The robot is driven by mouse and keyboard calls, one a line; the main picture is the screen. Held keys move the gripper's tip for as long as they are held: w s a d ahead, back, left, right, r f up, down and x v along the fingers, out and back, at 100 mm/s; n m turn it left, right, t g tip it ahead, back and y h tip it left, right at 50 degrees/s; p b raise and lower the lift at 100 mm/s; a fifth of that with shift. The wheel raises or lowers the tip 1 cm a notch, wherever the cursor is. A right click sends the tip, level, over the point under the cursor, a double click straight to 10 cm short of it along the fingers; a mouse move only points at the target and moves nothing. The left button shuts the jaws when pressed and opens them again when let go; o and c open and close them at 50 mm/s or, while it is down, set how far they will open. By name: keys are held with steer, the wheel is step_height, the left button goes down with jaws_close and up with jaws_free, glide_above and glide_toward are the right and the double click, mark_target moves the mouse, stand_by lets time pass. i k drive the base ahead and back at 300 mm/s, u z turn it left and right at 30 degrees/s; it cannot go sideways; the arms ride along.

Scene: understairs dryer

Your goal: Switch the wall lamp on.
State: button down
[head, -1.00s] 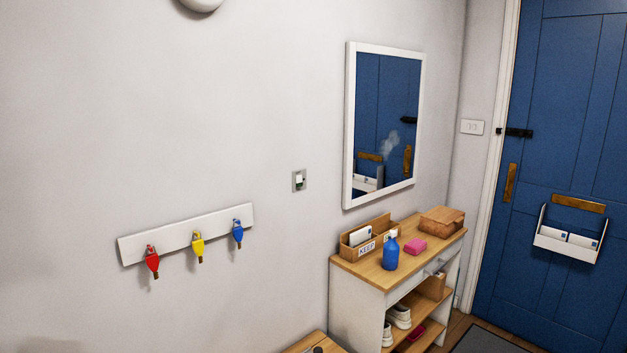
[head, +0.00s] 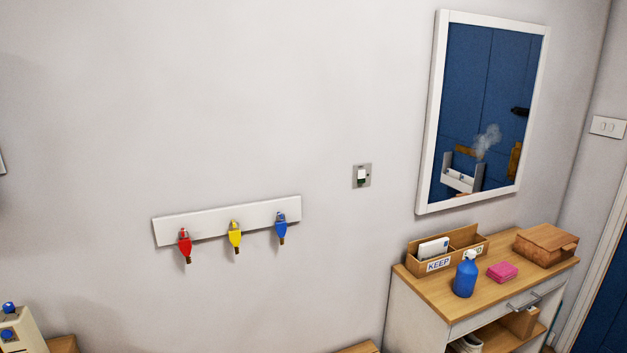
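A small wall switch (head: 362,175) with a metal-coloured plate and a white rocker is on the pale wall, between the key rack and the mirror. A white double switch plate (head: 608,127) is on the wall at the far right, near the door. No wall lamp shows now, so I cannot see whether it is lit. My gripper is not in view.
A white key rack (head: 228,220) holds red, yellow and blue keys. A mirror (head: 431,120) with a greyish smudge hangs above a wood-topped cabinet (head: 415,268) bearing an organizer box (head: 423,258), a blue bottle (head: 466,277), a pink block (head: 502,272) and a wooden box (head: 545,244).

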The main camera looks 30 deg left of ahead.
mark_target(362, 172)
steer(key=u, duration=0.95)
steer(key=i, duration=0.85)
steer(key=u, duration=0.8)
